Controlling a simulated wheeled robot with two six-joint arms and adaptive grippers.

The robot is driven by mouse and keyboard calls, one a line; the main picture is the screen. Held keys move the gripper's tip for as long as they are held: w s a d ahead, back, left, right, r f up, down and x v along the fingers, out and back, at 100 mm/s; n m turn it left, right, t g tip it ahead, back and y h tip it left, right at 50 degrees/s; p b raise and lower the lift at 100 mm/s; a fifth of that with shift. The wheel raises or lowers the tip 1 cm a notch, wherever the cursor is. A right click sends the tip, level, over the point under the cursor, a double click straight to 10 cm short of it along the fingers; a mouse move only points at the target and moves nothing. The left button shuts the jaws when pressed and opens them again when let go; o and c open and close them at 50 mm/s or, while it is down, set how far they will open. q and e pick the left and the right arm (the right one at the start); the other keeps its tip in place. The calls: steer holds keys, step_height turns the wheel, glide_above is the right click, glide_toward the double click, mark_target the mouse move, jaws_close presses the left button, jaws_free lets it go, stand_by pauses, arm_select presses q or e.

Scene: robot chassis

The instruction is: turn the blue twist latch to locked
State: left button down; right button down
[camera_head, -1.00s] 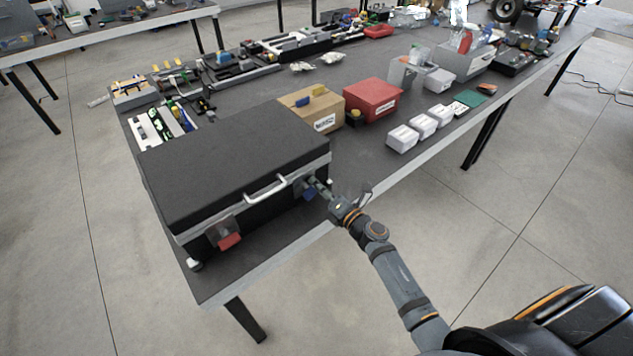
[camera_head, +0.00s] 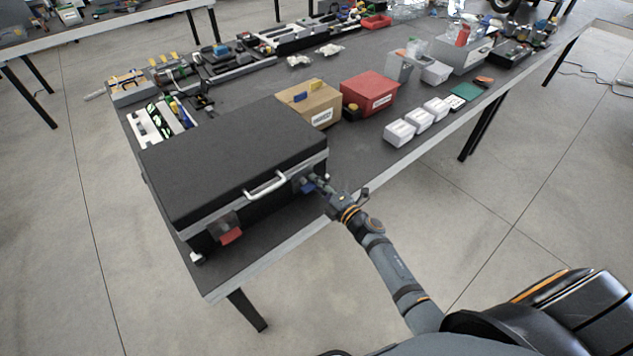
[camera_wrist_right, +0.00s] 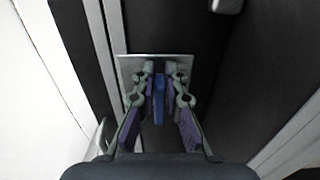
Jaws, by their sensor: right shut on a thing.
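A black case (camera_head: 236,160) with a silver rim lies closed on the table. The blue twist latch (camera_head: 307,186) is on the right part of its front face, and a red latch (camera_head: 231,235) is on the left part. My right gripper (camera_head: 318,184) reaches the blue latch from the front. In the right wrist view, the gripper (camera_wrist_right: 159,95) is shut on the blue latch (camera_wrist_right: 159,84), with a finger on each side of it and a metal plate (camera_wrist_right: 128,68) behind. The fingers partly hide the latch. My left gripper is not in view.
A silver handle (camera_head: 266,187) sticks out between the latches. A cardboard box (camera_head: 310,106), a red box (camera_head: 370,92) and several white small boxes (camera_head: 400,132) stand behind and to the right. The table's front edge runs close below the case.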

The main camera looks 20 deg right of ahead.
stand_by(0.3)
steer(key=c, duration=1.4)
jaws_free()
steer(key=shift+s, duration=0.1)
steer(key=v, duration=1.2)
